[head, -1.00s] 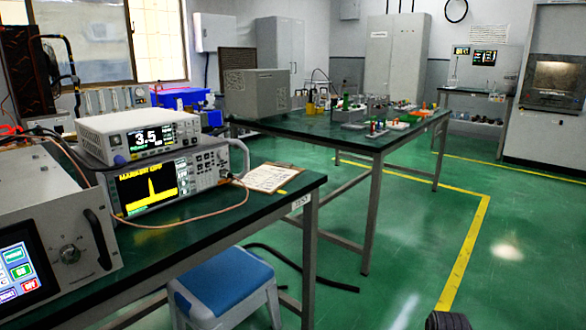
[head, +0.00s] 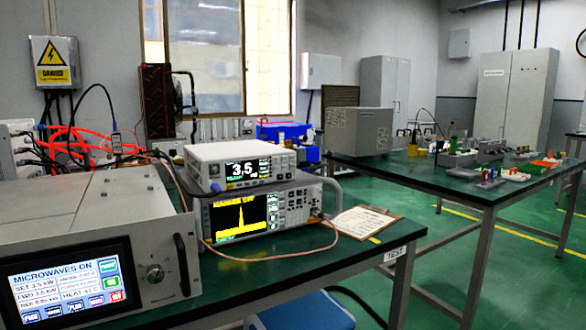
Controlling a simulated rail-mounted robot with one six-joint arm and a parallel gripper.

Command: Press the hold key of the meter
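The meter (head: 240,167) is a light grey bench box with a dark display reading about 3.5. It sits on top of a spectrum analyser (head: 262,213) with a yellow trace on its screen. Small keys show to the right of the meter's display, but their labels are too small to read, so I cannot tell which is the hold key. My gripper is not in view.
A generator (head: 90,235) with a lit touchscreen reading "MICROWAVES ON" stands at the left of the dark green bench (head: 345,262). A clipboard (head: 361,222) lies right of the analyser. A cable loops before the analyser. A blue stool (head: 305,312) stands below.

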